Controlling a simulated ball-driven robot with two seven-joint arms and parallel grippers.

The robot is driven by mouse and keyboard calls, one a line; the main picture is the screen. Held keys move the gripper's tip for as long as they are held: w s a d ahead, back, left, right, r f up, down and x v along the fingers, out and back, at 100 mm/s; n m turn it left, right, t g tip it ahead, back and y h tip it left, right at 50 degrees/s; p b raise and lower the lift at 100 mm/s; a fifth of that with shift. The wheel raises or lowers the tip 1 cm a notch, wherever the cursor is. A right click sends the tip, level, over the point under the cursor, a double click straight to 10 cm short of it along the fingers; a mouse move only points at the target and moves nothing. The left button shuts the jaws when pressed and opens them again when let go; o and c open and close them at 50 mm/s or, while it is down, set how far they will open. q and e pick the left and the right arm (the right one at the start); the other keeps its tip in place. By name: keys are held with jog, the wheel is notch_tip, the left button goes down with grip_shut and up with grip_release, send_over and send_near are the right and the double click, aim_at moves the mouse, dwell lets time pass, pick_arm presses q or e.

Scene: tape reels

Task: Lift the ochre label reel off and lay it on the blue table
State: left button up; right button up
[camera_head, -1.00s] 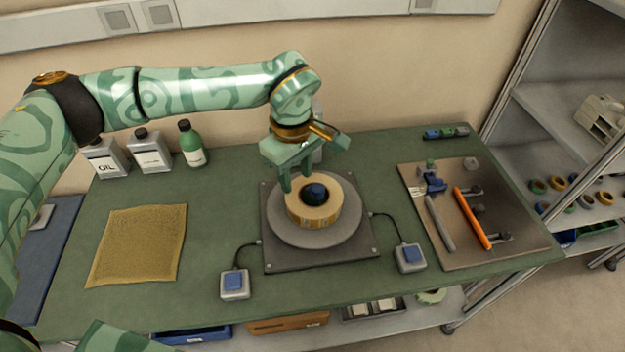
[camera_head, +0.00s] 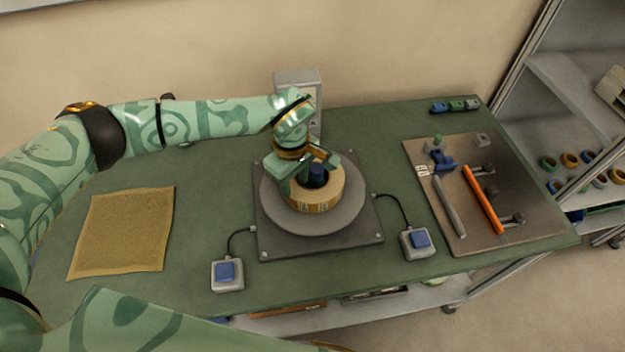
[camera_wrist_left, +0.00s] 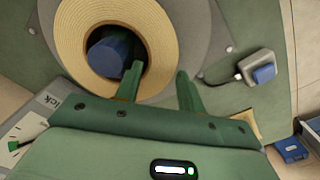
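The ochre label reel (camera_head: 322,203) lies flat on a round grey turntable (camera_head: 345,222), around a dark blue hub (camera_head: 317,174). In the left wrist view the reel (camera_wrist_left: 70,38) shows as a pale ring, with the blue hub (camera_wrist_left: 108,50) inside its hole. My left gripper (camera_head: 296,187) is down at the reel. In the left wrist view my left gripper's fingers (camera_wrist_left: 160,72) stand apart, one over the hole and one past the outer edge, with the ring wall between them. No clear contact shows. My right gripper is out of view. I cannot make out the blue table now.
The turntable sits on a dark square plate (camera_head: 275,243) on a green bench (camera_head: 195,225). Two switch boxes with blue buttons (camera_head: 227,273) (camera_head: 418,241) are wired to it. A tan cloth (camera_head: 122,230) lies left. A tool board (camera_head: 485,215) lies right. A grey box (camera_head: 298,78) stands behind.

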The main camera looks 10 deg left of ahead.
aim_at(295, 190)
pick_arm(q)
notch_tip(295, 190, down, 5)
jog(key=shift+s+r, duration=0.15)
jog(key=shift+r, duration=0.1)
grip_shut()
